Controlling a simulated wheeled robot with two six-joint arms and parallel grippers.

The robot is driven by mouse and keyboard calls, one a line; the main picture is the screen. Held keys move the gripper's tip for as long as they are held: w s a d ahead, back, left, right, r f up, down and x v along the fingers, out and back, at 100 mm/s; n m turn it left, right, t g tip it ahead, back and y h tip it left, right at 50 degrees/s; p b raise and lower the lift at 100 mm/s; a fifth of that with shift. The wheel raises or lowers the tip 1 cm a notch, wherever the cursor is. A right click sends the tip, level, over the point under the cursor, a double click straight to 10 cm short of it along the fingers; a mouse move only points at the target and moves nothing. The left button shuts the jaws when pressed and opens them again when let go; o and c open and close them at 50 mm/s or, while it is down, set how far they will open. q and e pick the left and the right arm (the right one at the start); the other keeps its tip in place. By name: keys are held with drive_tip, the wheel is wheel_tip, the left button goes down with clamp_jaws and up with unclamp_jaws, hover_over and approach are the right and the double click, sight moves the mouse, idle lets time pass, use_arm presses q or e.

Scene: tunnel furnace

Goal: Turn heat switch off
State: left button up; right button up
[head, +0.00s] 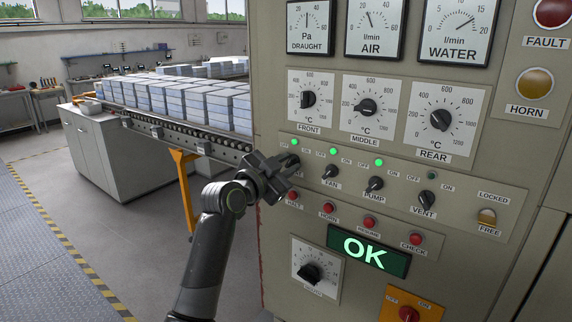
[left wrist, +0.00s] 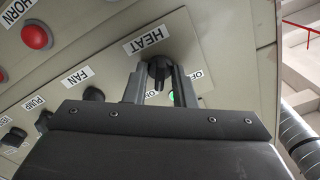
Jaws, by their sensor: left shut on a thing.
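The black heat switch (left wrist: 158,70) sits on the beige panel beside its HEAT label in the left wrist view. My left gripper (left wrist: 160,82) has its two fingers on either side of the switch and is shut on it. A green lamp (left wrist: 172,95) by the switch is lit. In the head view my left gripper (head: 281,172) is at the left end of the switch row and hides most of the heat switch. The heat lamp (head: 294,142) is lit green there too. I cannot tell the switch's exact angle. My right gripper is not in view.
To the right are the fan switch (head: 330,172), pump switch (head: 374,185) and vent switch (head: 427,200). Fan and pump lamps are lit; the vent lamp is dark. Red buttons (head: 328,208) run just below, above a green OK display (head: 368,250). A conveyor (head: 190,138) with stacked blocks stands left.

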use_arm(q)
drive_tip(key=n+p, duration=0.3)
drive_tip(key=n, duration=0.3)
drive_tip(key=shift+r+n+p, duration=0.15)
drive_tip(key=shift+n+p, duration=0.15)
drive_tip(key=n+p, duration=0.2)
drive_tip(key=n, duration=0.2)
drive_tip(key=shift+p, duration=0.4)
drive_tip(key=shift+n+p, duration=0.7)
drive_tip(key=shift+n, duration=0.6)
drive_tip(key=shift+f, duration=0.2)
drive_tip(key=o, duration=0.7)
drive_tip(key=shift+c, duration=0.2)
